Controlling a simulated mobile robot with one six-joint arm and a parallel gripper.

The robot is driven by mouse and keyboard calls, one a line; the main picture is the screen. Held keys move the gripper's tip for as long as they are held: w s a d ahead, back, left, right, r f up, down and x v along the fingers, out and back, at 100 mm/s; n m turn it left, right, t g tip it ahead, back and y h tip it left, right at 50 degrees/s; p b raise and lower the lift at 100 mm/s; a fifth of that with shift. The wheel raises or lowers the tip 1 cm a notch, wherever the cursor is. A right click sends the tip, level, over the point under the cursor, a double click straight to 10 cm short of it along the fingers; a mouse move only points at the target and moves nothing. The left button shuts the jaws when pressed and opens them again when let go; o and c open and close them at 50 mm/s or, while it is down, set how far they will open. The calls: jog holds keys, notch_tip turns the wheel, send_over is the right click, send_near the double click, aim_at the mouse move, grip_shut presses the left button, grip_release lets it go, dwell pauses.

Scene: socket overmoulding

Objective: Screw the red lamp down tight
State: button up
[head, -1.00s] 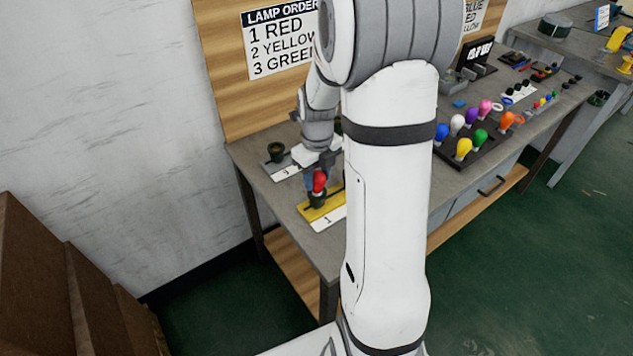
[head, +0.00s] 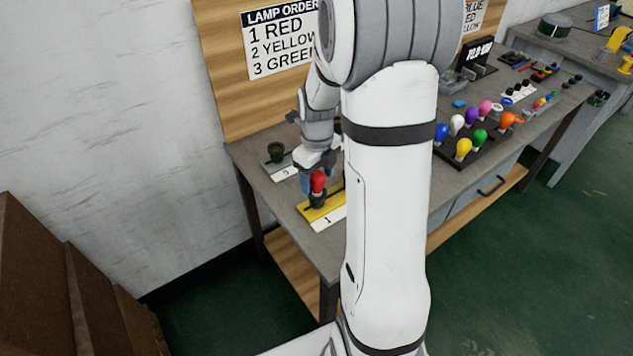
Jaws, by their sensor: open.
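The red lamp (head: 317,181) stands upright in a dark socket (head: 317,199) on the yellow base labelled 1 (head: 324,211), near the bench's left front edge. How far it is threaded in cannot be told. My gripper (head: 313,178) is open around or just behind the red lamp, its fingers partly hidden by the lamp. Contact with the lamp cannot be made out.
Another dark socket (head: 276,152) stands behind on a grey base labelled 3. My arm hides the middle of the bench (head: 262,166). A dark rack (head: 478,153) with several coloured lamps is at the right. A lamp order sign (head: 280,42) hangs behind.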

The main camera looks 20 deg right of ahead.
jog(key=n, duration=1.2)
jog(key=shift+n, duration=0.4)
jog(key=n, duration=0.8)
jog(key=shift+n, duration=0.4)
jog(key=c, duration=0.8)
jog(key=m, duration=0.4)
jog(key=shift+m, duration=0.3)
jog(key=shift+c, duration=0.6)
